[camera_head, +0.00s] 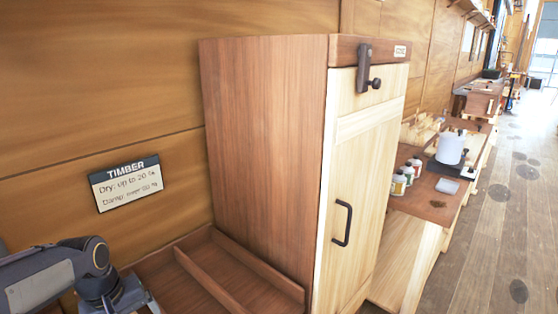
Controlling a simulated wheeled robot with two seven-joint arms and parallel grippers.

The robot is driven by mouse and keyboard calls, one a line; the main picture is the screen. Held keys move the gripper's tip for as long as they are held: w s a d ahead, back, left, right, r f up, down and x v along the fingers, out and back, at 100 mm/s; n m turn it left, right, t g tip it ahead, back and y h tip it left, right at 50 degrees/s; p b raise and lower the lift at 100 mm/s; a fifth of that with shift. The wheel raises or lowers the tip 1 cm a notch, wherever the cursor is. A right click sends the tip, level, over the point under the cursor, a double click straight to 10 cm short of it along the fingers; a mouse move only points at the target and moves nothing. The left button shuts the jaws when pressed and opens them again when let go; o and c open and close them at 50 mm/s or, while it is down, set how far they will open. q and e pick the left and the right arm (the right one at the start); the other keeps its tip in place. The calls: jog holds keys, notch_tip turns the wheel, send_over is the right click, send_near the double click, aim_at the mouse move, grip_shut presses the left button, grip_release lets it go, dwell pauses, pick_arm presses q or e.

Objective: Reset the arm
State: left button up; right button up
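My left arm (45,280) comes in from the lower left, grey and dark, and bends down at a joint near the wooden tray. The top of my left gripper (135,300) shows at the bottom edge. Its fingertips are cut off by the frame, so I cannot tell whether it is open or holds anything. My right arm and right gripper are not in view.
A tall wooden cabinet (262,150) stands in the middle, its pale door (360,190) shut, with a dark handle (342,222) and a latch (364,70) on top. A divided wooden tray (205,277) lies left of it. A bench with jars (398,184) is behind; floor (500,240) is clear at right.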

pick_arm(q)
jog(key=s+d+r+m+t+h, duration=0.1)
jog(key=s+d+m+t, duration=0.1)
jog(key=s+d, duration=0.4)
jog(key=s+d+r+m+t+h, duration=0.1)
jog(key=s+d+m, duration=0.3)
jog(key=s, duration=0.5)
jog(key=shift+s+d+r+t+h, duration=0.3)
jog(key=shift+s+d+t+h, duration=0.15)
jog(key=shift+d, duration=0.65)
